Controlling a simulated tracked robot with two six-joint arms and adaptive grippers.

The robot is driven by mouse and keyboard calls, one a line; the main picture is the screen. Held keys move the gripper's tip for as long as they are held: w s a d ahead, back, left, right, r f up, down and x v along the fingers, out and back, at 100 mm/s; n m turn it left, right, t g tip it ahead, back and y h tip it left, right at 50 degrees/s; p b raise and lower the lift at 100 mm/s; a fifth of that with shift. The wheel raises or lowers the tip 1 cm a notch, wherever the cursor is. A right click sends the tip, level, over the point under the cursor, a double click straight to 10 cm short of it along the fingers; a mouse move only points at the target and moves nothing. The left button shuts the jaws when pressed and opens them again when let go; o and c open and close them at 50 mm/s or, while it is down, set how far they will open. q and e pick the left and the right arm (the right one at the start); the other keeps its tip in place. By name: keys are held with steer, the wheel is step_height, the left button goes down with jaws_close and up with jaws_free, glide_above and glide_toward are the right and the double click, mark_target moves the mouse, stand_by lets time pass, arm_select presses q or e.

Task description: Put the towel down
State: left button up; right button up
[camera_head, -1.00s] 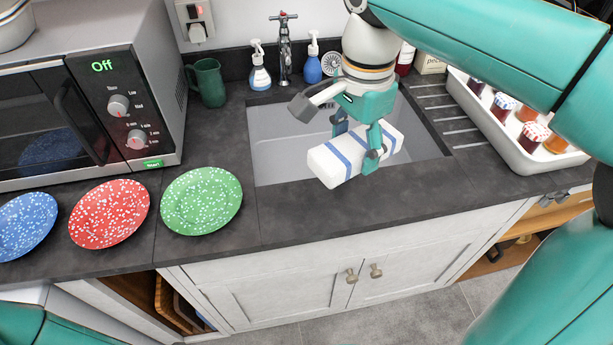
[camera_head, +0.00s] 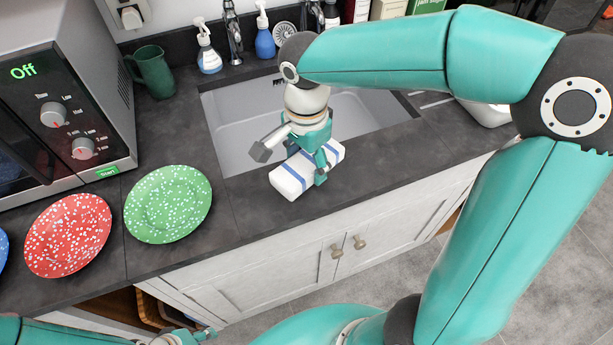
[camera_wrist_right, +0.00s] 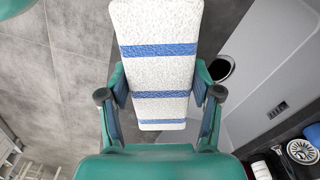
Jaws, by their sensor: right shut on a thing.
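The towel (camera_head: 290,180) is a folded white block with blue stripes. In the head view it appears over the dark counter strip at the sink's front edge. My right gripper (camera_head: 308,164) is shut on it from above, one finger on each long side. In the right wrist view the towel (camera_wrist_right: 160,75) lies between both fingers. I cannot tell whether its underside touches the counter. A small part of my left gripper (camera_head: 203,334) shows at the bottom left edge, far from the towel; its jaws are unclear.
The sink (camera_head: 235,125) opens just behind the towel. Green (camera_head: 168,205) and red (camera_head: 68,236) speckled plates stand left, before the microwave (camera_head: 75,110). A green mug (camera_head: 155,72) and soap bottles (camera_head: 207,55) are behind. Bare counter (camera_head: 235,205) lies between the green plate and towel.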

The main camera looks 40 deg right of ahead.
mark_target(306, 161)
steer(key=shift+f, duration=2.65)
steer(key=shift+f, duration=0.1)
steer(key=o, duration=1)
step_height(306, 161, up, 12)
steer(key=shift+r, duration=0.15)
